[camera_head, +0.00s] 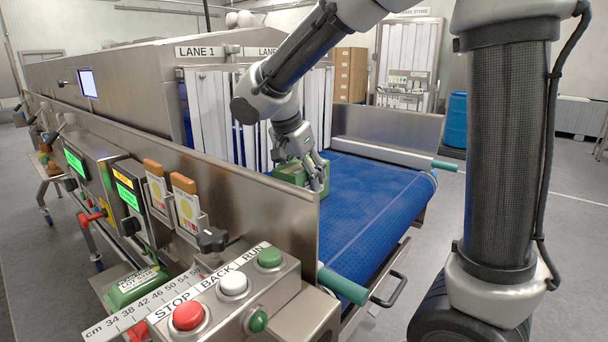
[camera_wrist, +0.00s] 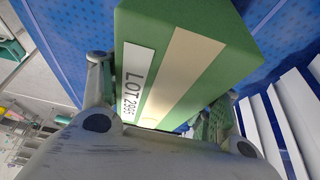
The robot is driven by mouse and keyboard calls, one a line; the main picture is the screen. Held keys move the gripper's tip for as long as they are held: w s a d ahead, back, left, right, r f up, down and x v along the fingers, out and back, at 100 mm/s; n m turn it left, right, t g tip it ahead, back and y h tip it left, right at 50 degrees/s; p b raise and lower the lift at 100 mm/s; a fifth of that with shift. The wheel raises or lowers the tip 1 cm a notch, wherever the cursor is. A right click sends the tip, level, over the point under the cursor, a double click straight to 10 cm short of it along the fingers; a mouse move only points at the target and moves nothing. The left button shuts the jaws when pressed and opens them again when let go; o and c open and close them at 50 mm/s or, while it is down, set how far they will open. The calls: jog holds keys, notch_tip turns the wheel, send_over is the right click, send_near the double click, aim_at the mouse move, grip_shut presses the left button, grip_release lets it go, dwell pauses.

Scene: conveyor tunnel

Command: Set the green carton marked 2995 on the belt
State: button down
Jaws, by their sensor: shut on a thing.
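The green carton (camera_wrist: 180,65) fills the middle of the wrist view, with a tan strip and a white label reading LOT and a number that looks like 2995. In the head view the carton (camera_head: 288,173) is at the near left part of the blue belt (camera_head: 365,200), close to the steel side wall. My gripper (camera_head: 312,172) is shut on the carton, with a finger on either side of it. I cannot tell whether the carton's underside touches the belt. My fingers partly hide it in the head view.
White strip curtains (camera_head: 225,115) hang at the tunnel mouth behind the carton. A steel side wall (camera_head: 250,190) runs along the belt's left. A button box (camera_head: 230,290) and another green labelled object (camera_head: 135,287) are in front. The belt's right part is clear.

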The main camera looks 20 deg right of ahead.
jog(key=shift+c, duration=1.8)
grip_release()
jog(key=shift+f, duration=0.1)
jog(key=v, duration=1.2)
jog(key=s+d+f+n+y, duration=0.2)
jog(key=s+d+n, duration=0.3)
jog(key=s+d, duration=0.6)
jog(key=s+d+f+n+t+y, duration=0.1)
jog(key=s+d+f+n, duration=0.5)
jog(key=s, duration=0.3)
jog(key=shift+s+d+t+y, duration=0.15)
jog(key=shift+d+t+y, duration=0.25)
jog(key=shift+d, duration=0.5)
